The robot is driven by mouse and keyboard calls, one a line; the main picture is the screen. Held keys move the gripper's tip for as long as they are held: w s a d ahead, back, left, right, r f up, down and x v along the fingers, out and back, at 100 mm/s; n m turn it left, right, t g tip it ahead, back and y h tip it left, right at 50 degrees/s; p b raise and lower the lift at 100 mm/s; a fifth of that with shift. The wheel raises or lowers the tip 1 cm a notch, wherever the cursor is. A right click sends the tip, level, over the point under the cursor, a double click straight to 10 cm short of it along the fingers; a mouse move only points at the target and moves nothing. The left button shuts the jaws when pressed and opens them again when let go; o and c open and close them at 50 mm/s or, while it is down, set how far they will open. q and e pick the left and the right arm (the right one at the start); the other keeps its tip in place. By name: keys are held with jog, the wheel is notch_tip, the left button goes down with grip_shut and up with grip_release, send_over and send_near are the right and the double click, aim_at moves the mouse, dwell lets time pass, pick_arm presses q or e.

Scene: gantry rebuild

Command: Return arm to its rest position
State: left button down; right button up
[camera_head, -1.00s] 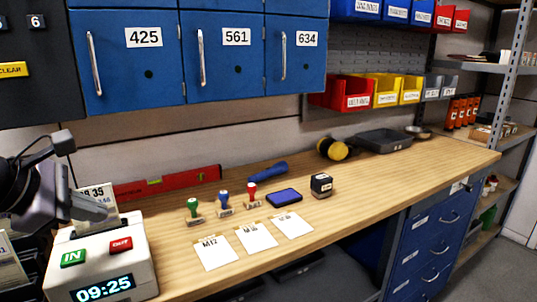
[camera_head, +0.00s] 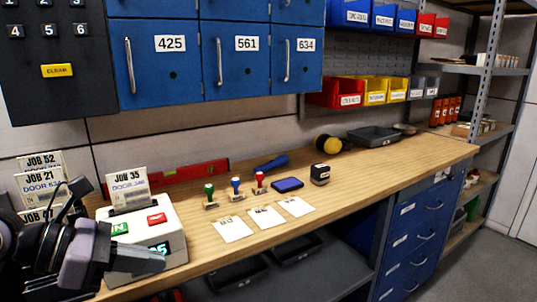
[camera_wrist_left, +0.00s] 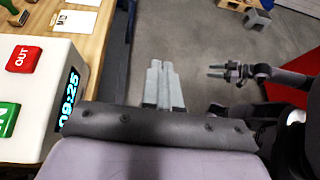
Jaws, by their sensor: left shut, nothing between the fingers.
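My left gripper (camera_head: 150,262) is in the lower left of the head view, in front of the white time clock (camera_head: 178,235), covering part of its front and display. In the left wrist view its two fingers (camera_wrist_left: 163,82) lie together, shut and empty, over the grey floor. The time clock (camera_wrist_left: 38,125) also shows at the left of that view, apart from the fingers. A job card marked 35 (camera_head: 128,190) stands in the clock's top. My right gripper (camera_wrist_left: 217,71) shows small at the right of the wrist view, its fingers apart, with nothing visible between them.
The wooden bench (camera_head: 330,205) carries stamps (camera_head: 236,188), a blue ink pad (camera_head: 287,184) and white cards (camera_head: 266,217). A rack of job cards (camera_head: 40,185) stands left of the clock, close behind my left arm. Open floor (camera_wrist_left: 205,30) lies beyond the bench edge.

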pick_arm(q)
jog(key=s+d+n+h, duration=0.2)
jog(key=d+n+h, duration=0.2)
jog(key=d+h, duration=0.1)
jog(key=a+f+n+t+y, duration=0.35)
jog(key=f+n+t, duration=0.35)
jog(key=n, duration=0.8)
jog(key=a+f+n+t+y, duration=0.3)
jog(key=f+n+t+y, duration=0.4)
jog(key=n, duration=0.8)
jog(key=s+f+n+g+y, duration=0.1)
jog(key=s+f+n+g, duration=0.3)
jog(key=f, duration=0.7)
jog(key=s+f+n+g+y, duration=0.2)
jog(key=s+f+n+g, duration=0.3)
jog(key=s+f+n, duration=0.3)
notch_tip(320, 180, down, 3)
jog(key=shift+s+a+r, duration=0.1)
jog(key=shift+s+a, duration=0.15)
jog(key=shift+s, duration=0.25)
